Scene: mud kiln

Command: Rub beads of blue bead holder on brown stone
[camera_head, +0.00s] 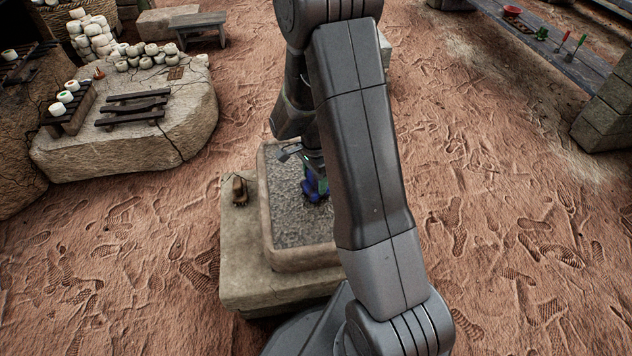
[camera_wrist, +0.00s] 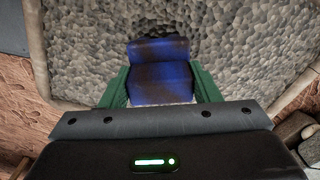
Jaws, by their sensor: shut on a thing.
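The blue bead holder (camera_wrist: 160,80) is between the two green fingers of my gripper (camera_wrist: 160,88) in the wrist view. My gripper is shut on it. In the head view the blue holder (camera_head: 314,188) is low over the grey pebbled surface of the stone slab (camera_head: 290,215), partly hidden by my arm. The slab has a brown rim (camera_wrist: 40,50) around its rough grey face. I cannot tell whether the holder touches the surface. The beads are not clearly visible.
The slab lies on a pale stone block (camera_head: 245,285), with a small brown object (camera_head: 240,190) at its left. A large rock (camera_head: 130,120) at the upper left bears white pots and dark racks. A dark table (camera_head: 560,55) with tools stands at the upper right. Sandy ground lies between.

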